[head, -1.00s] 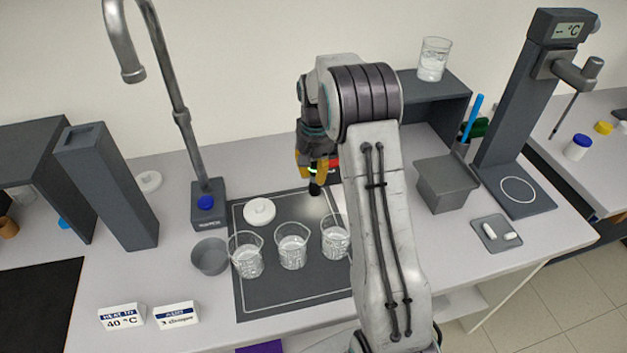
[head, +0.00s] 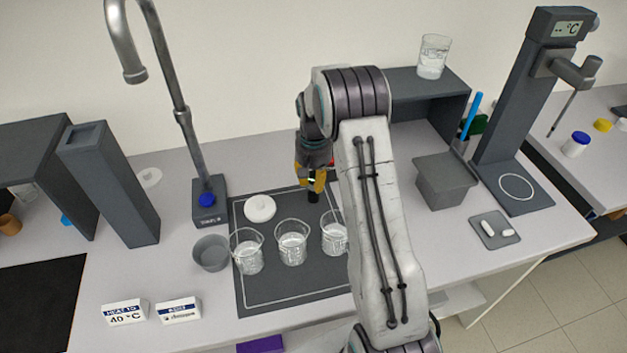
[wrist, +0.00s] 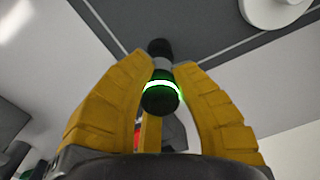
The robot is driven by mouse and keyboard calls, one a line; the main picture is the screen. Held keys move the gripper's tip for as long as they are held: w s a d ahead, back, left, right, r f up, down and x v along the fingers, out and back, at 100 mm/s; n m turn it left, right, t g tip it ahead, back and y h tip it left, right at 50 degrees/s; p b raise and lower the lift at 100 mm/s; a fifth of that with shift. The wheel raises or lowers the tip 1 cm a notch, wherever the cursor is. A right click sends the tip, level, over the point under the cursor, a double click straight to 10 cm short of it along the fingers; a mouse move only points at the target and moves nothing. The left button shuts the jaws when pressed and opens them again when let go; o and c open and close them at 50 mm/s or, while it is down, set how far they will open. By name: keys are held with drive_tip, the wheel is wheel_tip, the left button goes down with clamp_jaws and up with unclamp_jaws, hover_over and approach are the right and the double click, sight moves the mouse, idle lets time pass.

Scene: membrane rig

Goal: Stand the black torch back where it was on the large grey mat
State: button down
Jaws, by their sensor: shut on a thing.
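The black torch (wrist: 160,97) is between the yellow fingers of my gripper (wrist: 165,75) in the wrist view, with a glowing green ring round its body. In the head view the torch (head: 313,192) points down from my gripper (head: 312,178), which is shut on it over the back right part of the large grey mat (head: 262,302). I cannot tell whether the torch's lower end touches the mat. The mat has a thin white border line, and my arm hides its right side.
Three glass beakers (head: 292,243) stand in a row on the mat, with a white round lid (head: 260,208) behind them. A grey bowl (head: 211,253) and a tall tap (head: 207,205) are to the left. A grey bin (head: 445,182) stands right of my arm. The mat's back middle is clear.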

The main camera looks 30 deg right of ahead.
drive_tip(key=c, duration=1.2)
unclamp_jaws()
drive_tip(key=shift+f, duration=0.1)
wheel_tip(320, 180, up, 12)
drive_tip(key=shift+s+r+b, duration=0.1)
drive_tip(key=shift+b, duration=0.3)
drive_tip(key=s+a+r+n+t, duration=0.1)
drive_tip(key=s+a+r, duration=0.35)
drive_tip(key=s, duration=0.25)
drive_tip(key=s+a+r+n+t, duration=0.1)
drive_tip(key=s+a+r+n, duration=0.15)
drive_tip(key=s+r, duration=0.3)
drive_tip(key=s+a+f+n+t, duration=0.1)
drive_tip(key=s+a, duration=0.1)
drive_tip(key=s, duration=0.6)
drive_tip(key=s+a+f+t, duration=0.1)
drive_tip(key=s+f, duration=0.1)
drive_tip(key=s, duration=0.6)
drive_tip(key=shift+s+a+n, duration=0.35)
